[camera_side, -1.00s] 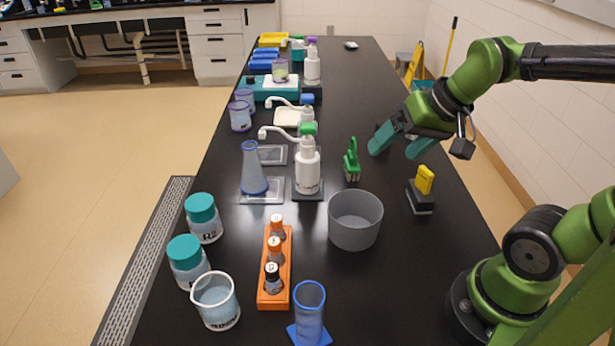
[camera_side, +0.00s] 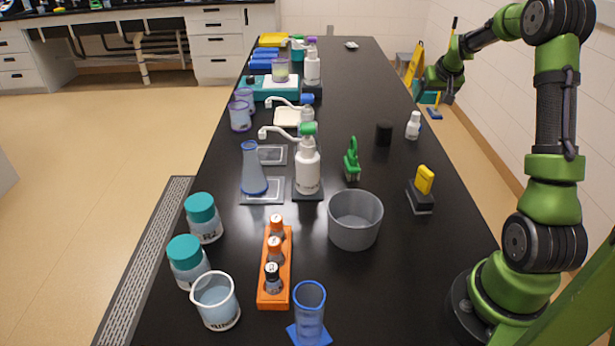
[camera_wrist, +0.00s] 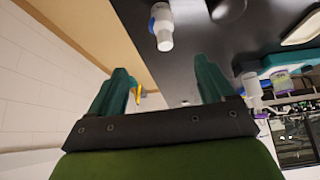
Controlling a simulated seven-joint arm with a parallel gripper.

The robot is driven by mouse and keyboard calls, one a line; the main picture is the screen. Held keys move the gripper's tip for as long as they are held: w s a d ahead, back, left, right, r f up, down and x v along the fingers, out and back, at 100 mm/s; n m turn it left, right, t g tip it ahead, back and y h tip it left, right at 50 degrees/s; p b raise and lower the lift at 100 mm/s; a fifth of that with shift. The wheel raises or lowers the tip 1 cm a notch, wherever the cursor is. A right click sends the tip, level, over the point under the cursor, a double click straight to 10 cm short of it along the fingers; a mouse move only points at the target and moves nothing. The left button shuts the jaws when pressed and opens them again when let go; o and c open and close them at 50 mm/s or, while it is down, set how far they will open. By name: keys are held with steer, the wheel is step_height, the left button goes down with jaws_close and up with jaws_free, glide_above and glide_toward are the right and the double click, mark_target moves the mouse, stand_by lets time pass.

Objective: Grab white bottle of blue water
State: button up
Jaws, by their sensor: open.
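A small white bottle (camera_side: 413,126) stands upright on the right part of the black bench in the side view. It also shows in the wrist view (camera_wrist: 163,30), with a blue patch, beyond my fingers. Larger white dispenser bottles stand along the middle: one with a green top (camera_side: 307,170), one with a blue top (camera_side: 307,116) and one with a purple top (camera_side: 312,68). Blue water cannot be made out in any of them. My gripper (camera_wrist: 162,75) is open and empty, its teal fingers apart. In the side view it is beyond the small bottle, near the bench's right edge.
A black cylinder (camera_side: 384,135) stands left of the small bottle. A green clamp-like object (camera_side: 352,162), grey bowl (camera_side: 355,220) and yellow-topped block (camera_side: 422,185) are nearer. A blue flask (camera_side: 252,172) stands left. The far right bench top is mostly clear.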

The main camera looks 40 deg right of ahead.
mark_target(418, 115)
steer(key=x, duration=1.4)
steer(key=shift+w+a, duration=0.1)
steer(key=shift+w, duration=0.15)
steer(key=c, duration=1.3)
steer(key=shift+o, duration=0.2)
